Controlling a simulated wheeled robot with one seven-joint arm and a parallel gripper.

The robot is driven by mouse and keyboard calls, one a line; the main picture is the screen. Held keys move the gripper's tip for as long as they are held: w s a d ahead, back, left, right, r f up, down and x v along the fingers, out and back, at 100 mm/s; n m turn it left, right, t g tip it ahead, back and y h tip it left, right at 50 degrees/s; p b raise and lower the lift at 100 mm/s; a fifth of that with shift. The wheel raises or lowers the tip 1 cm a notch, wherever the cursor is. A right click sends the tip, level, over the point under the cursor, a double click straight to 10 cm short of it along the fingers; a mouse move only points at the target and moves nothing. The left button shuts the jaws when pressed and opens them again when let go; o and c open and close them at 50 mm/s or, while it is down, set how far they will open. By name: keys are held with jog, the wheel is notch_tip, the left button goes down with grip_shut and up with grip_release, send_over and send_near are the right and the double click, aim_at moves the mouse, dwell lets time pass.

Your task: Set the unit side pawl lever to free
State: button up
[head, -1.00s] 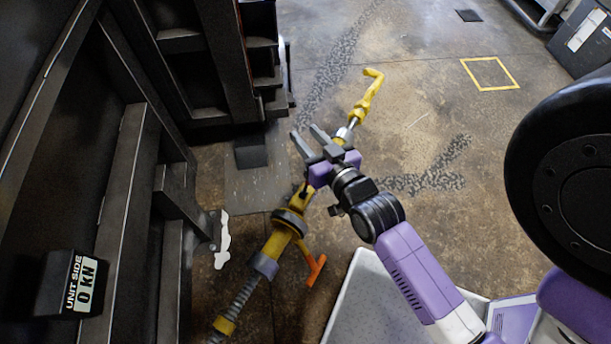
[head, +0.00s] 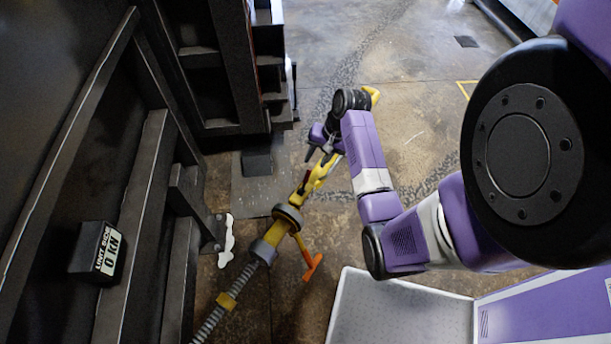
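The yellow ratchet tensioner (head: 280,232) runs diagonally from the lower left up to the right, with a dark round collar at its middle and a threaded rod below. An orange T-shaped handle (head: 313,266) sticks out from its lower right side. I cannot make out for certain which small part is the pawl lever. My gripper (head: 312,146) is at the upper yellow body of the tensioner, close above it. The wrist and forearm hide part of it and the hook end, so I cannot tell whether the fingers are open or touching anything.
A black box reading "UNIT SIDE 0 KN" (head: 95,250) sits on the dark compactor frame (head: 140,215) at left. A dark stepped structure (head: 225,65) stands behind. Bare concrete floor (head: 345,235) lies to the right of the tensioner.

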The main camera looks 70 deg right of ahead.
aim_at(310, 170)
jog(key=shift+w+a+f, duration=0.1)
jog(key=shift+a+f, duration=0.25)
jog(key=shift+f, duration=0.2)
jog(key=x, duration=0.6)
jog(key=shift+f, duration=0.35)
jog(key=shift+c, duration=0.3)
grip_shut()
dwell(0.5)
